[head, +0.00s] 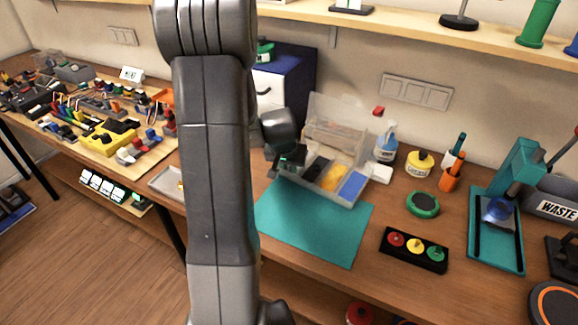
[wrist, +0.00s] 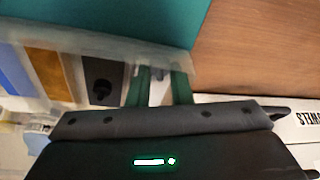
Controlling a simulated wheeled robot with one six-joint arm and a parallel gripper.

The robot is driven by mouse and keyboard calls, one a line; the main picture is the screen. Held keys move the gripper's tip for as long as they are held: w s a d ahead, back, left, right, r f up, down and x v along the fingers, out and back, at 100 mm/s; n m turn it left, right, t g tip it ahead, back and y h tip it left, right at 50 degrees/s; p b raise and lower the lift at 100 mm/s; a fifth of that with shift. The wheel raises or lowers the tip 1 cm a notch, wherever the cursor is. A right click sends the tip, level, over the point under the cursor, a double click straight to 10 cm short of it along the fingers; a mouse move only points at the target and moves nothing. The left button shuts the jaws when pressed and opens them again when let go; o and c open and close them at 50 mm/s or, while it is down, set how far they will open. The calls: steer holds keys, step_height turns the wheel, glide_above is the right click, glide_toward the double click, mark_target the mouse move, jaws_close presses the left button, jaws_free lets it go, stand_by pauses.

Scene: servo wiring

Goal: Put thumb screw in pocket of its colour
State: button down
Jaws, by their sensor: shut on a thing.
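An open parts box (head: 357,205) stands on the bench behind a teal mat. It has colour-lined pockets: black (head: 318,168), yellow (head: 331,178) and blue (head: 352,186). My gripper (head: 291,160) is at the left end of the box. In the wrist view, my green fingers (wrist: 160,84) reach down at the box's end, beside the black pocket (wrist: 100,68). They are shut on the thumb screw, which is mostly hidden; its colour cannot be told. A dark knobbed piece (wrist: 103,88) lies in the black pocket. The wrist view also shows the yellow pocket (wrist: 48,72) and blue pocket (wrist: 14,70).
The teal mat (head: 310,230) is clear in front of the box. A black button panel (head: 414,251), a green round pad (head: 423,204) and a glue pot (head: 419,164) stand to the right. A spray bottle (head: 386,143) and the raised clear lid (head: 338,122) are behind.

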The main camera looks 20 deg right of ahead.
steer(key=shift+f, duration=0.2)
steer(key=c, duration=1.6)
jaws_free()
steer(key=shift+r, duration=0.1)
steer(key=shift+s+r, duration=0.1)
steer(key=shift+r, duration=0.25)
steer(key=v, duration=1.1)
steer(key=shift+s+a+r, duration=0.1)
steer(key=shift+a+r, duration=0.05)
steer(key=shift+r, duration=0.1)
